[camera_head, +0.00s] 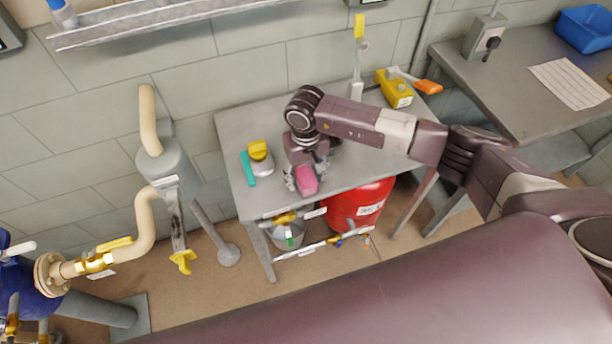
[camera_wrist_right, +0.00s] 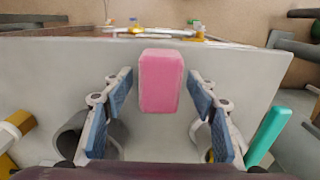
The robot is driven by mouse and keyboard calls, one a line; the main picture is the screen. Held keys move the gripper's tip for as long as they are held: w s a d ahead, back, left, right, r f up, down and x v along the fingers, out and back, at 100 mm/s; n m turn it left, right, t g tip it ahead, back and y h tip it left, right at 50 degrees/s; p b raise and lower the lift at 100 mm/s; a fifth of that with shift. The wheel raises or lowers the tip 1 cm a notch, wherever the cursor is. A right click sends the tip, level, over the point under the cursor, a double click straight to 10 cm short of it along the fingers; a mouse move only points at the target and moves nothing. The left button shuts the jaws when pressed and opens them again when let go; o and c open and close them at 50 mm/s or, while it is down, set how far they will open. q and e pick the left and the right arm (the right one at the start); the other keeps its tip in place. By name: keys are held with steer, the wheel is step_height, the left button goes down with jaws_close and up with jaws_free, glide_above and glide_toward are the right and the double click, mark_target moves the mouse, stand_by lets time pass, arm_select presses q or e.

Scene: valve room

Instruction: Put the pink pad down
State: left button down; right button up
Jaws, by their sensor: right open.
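The pink pad (camera_head: 307,180) is near the front edge of the grey table (camera_head: 235,135). My right gripper (camera_head: 306,174) points down over it. In the right wrist view the pink pad (camera_wrist_right: 160,80) is centred ahead of the open fingers (camera_wrist_right: 159,92). A gap shows between the pad and each blue-faced finger, so neither finger touches it in this view. I cannot tell for sure whether the pad lies flat on the tabletop. My left gripper is not in view.
A yellow-topped grey item (camera_head: 259,152) and a teal bar (camera_head: 248,168) sit left on the table. A yellow device (camera_head: 394,88) and an orange-ended tool (camera_head: 427,86) are at the back right. A red container (camera_head: 358,205) stands below. Pipes with a yellow-handled valve stand left.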

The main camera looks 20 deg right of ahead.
mark_target(306, 176)
steer(key=shift+r, duration=0.2)
steer(key=shift+w+r, duration=0.1)
steer(key=shift+r, duration=0.15)
step_height(306, 176, up, 12)
steer(key=b, duration=0.4)
steer(key=shift+f, duration=0.25)
